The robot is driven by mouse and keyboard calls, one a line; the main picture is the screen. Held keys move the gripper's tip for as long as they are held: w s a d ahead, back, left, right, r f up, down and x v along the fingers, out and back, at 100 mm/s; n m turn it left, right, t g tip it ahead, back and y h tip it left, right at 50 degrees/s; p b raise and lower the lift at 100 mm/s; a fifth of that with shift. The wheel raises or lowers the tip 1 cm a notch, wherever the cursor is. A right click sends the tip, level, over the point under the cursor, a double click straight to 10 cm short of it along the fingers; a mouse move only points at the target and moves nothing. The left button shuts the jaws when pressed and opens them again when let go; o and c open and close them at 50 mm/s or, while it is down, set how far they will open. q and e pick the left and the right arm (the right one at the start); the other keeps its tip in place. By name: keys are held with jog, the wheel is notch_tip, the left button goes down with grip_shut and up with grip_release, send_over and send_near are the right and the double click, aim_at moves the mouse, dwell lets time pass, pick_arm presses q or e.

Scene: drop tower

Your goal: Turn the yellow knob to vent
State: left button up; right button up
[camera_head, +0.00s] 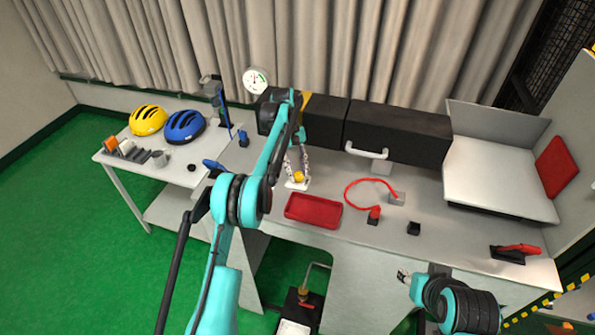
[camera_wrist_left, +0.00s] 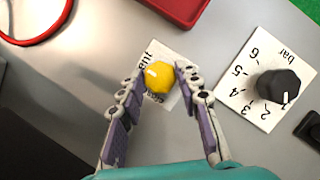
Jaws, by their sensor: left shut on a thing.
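The yellow knob (camera_head: 299,176) sits on a small white label plate on the bench, just behind the red tray. It also shows in the left wrist view (camera_wrist_left: 159,76), with a white pointer mark on its top. The label (camera_wrist_left: 150,55) shows part of a word ending in "ent"; the rest is partly hidden by the fingers. My left gripper (camera_head: 297,165) is over the knob, its fingers on either side and shut on it. My right gripper (camera_head: 403,275) is low at the front right, away from the knob; its finger gap is too small to read.
A black knob (camera_wrist_left: 279,86) on a "bar" scale stands beside the yellow knob. A red tray (camera_head: 313,210) lies in front, and a red cable (camera_head: 347,187) to the right. A round gauge (camera_head: 256,80) stands behind. Helmets (camera_head: 185,127) lie on the left table.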

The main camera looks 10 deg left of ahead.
aim_at(298, 173)
pick_arm(q)
jog(key=o, duration=1.2)
jog(key=shift+c, duration=0.2)
jog(key=shift+r, duration=0.1)
notch_tip(298, 173, up, 10)
